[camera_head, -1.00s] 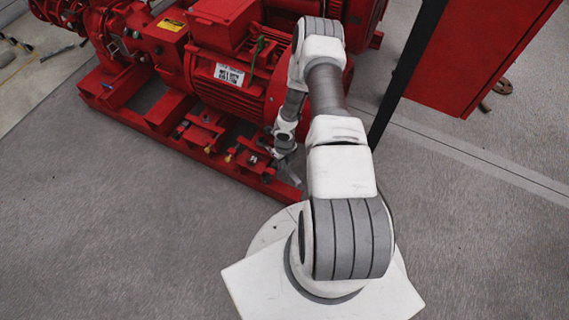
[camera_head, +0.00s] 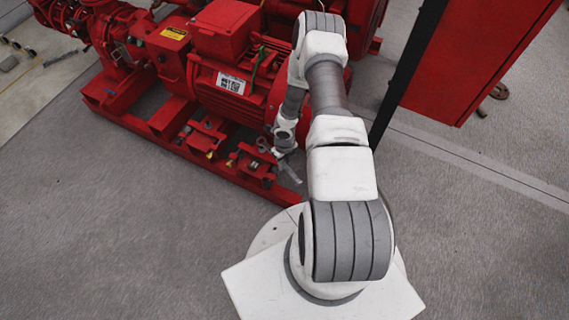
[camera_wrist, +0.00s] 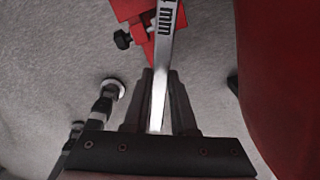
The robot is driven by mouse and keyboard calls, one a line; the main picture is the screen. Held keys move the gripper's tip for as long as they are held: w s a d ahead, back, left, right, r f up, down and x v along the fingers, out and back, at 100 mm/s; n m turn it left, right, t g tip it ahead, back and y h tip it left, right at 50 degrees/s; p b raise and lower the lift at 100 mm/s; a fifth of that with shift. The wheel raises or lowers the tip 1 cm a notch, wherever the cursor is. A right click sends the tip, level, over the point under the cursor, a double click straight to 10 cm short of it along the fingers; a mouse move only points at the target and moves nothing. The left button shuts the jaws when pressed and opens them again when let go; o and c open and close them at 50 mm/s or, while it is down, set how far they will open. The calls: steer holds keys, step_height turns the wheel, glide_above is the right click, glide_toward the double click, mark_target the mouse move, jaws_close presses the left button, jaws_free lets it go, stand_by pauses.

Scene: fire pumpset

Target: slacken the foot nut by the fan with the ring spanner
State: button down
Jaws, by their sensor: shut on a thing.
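The ring spanner (camera_wrist: 161,70) is a flat silver bar with "mm" marked in black. It runs up between the jaws in the wrist view, its upper end out of frame. My gripper (camera_wrist: 158,90) is shut on it. In the head view the spanner (camera_head: 290,172) is small, slanting down right from my gripper (camera_head: 283,148), close to the red motor feet at the fan end. The motor (camera_head: 238,80) is red and ribbed. A black-headed bolt (camera_wrist: 122,39) sits beside a red bracket in the wrist view. I cannot see the spanner's ring on any nut.
The red skid rail (camera_head: 235,178) runs along the floor below the motor. The large red curved surface (camera_wrist: 288,80) fills the right of the wrist view. A red cabinet (camera_head: 480,60) and dark post (camera_head: 405,75) stand at right. Grey floor is clear in front.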

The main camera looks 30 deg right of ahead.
steer(key=shift+r, duration=0.1)
steer(key=shift+a+f+m+b, duration=0.15)
steer(key=shift+a+f+b, duration=0.05)
steer(key=shift+f+b, duration=0.4)
steer(key=shift+a+f+m+b, duration=0.15)
steer(key=shift+a+f+b, duration=0.05)
steer(key=shift+f+b, duration=0.4)
steer(key=shift+f+b, duration=0.6)
steer(key=shift+f, duration=0.75)
steer(key=shift+a+m, duration=0.3)
steer(key=shift+a, duration=0.1)
stand_by(0.5)
steer(key=shift+r, duration=0.15)
steer(key=shift+r+p, duration=1.9)
steer(key=shift+r, duration=0.55)
steer(key=shift+s, duration=0.1)
